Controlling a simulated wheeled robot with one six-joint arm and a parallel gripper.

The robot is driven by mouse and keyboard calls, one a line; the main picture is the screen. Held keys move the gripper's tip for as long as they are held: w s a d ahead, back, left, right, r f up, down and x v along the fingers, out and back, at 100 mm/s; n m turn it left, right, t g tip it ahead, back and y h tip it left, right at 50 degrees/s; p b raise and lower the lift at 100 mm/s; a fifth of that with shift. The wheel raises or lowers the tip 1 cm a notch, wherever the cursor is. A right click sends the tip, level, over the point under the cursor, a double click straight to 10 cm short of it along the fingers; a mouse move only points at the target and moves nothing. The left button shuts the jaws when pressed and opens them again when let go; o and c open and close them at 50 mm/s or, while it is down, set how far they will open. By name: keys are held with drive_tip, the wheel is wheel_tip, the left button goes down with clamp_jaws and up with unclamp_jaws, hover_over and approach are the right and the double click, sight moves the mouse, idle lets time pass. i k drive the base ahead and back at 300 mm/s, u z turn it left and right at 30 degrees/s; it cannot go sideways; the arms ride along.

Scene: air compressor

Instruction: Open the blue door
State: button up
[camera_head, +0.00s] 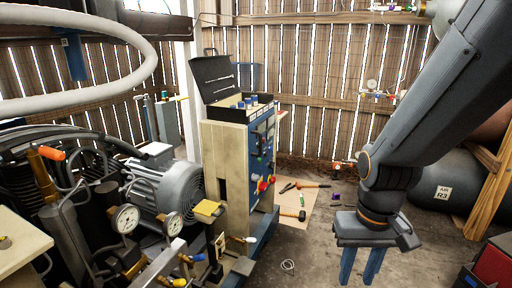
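The blue door (262,145) appears to be the blue front panel of a beige cabinet (223,165) left of centre. It is seen at a steep angle and looks closed. Small controls and a red and yellow knob (263,185) are on or beside it; its handle and hinges are too small to make out. My gripper (359,278) hangs at the lower right, fingers pointing down, to the right of the cabinet and apart from it. Its two blue fingers are spread with a gap between them, and nothing shows in the gap. The fingertips are near the bottom edge of the picture.
An open black case (212,78) stands on the cabinet. A motor (170,187), pipes and gauges (125,219) crowd the left. Tools lie on a floor board (297,210) beyond the cabinet. Floor between cabinet and my gripper looks mostly clear.

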sight(261, 169)
drive_tip(key=u, duration=0.2)
drive_tip(key=i, duration=1.05)
drive_tip(key=z, duration=0.25)
